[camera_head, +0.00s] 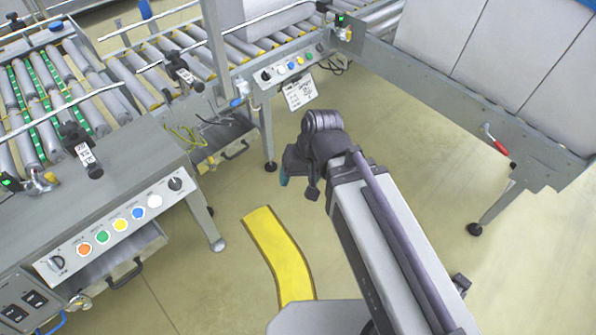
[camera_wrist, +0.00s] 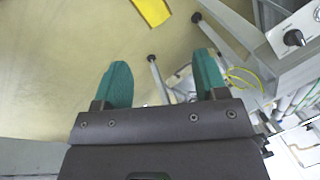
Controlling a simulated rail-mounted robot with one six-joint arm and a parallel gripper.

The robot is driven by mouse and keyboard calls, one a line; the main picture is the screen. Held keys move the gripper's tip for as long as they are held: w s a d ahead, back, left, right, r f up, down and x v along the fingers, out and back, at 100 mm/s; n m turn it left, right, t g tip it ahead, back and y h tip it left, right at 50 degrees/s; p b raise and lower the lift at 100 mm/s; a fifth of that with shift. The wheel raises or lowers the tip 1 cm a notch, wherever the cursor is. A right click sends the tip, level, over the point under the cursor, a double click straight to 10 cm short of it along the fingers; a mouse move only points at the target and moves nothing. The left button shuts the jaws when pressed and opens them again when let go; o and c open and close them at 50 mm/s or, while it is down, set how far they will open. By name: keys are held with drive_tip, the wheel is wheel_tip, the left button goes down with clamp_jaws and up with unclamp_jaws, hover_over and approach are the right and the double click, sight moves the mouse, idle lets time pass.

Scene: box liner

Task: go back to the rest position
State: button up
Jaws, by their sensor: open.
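My gripper (camera_wrist: 161,82) shows in the wrist view with its two green fingers apart and nothing between them. Beyond the fingers are the bare floor and the metal legs of a conveyor frame. In the head view my arm reaches up from the bottom right, and my gripper (camera_head: 284,178) hangs at its far end over open floor. Only a small green part of it shows there; the wrist hides the rest.
A roller conveyor with a button panel (camera_head: 115,232) stands at left. Another roller conveyor (camera_head: 250,45) runs along the back. Large grey boxes (camera_head: 490,60) sit on a frame at right. A yellow floor strip (camera_head: 277,255) lies on clear floor.

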drive_tip(key=w+d+m+h, duration=0.1)
drive_tip(key=d+m+h, duration=0.2)
drive_tip(key=d, duration=1.4)
wheel_tip(320, 180, up, 22)
drive_tip(key=a+p, duration=0.1)
drive_tip(key=p, duration=2.2)
drive_tip(key=shift+r+n, duration=0.15)
drive_tip(key=shift+n, duration=0.15)
drive_tip(key=shift+w, duration=0.1)
